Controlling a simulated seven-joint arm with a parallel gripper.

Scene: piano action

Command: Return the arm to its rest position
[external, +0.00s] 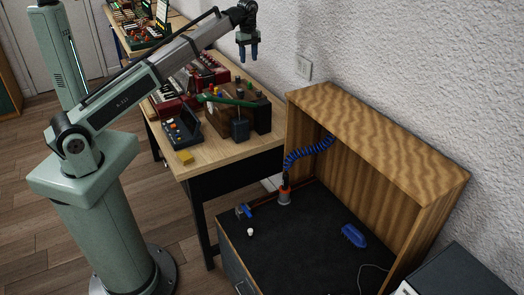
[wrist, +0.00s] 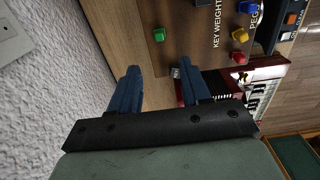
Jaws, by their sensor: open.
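My gripper (external: 248,52) is raised above the back of the wooden workbench in the external view, with its blue fingers pointing down. In the wrist view the two blue fingers (wrist: 157,88) are spread apart with nothing between them. My arm is extended to the upper right from its green base column at the left of the external view.
A white textured wall (wrist: 45,95) is close by. A wooden-hooded dark bench (external: 310,250) stands at the front right, with a blue object (external: 353,236).

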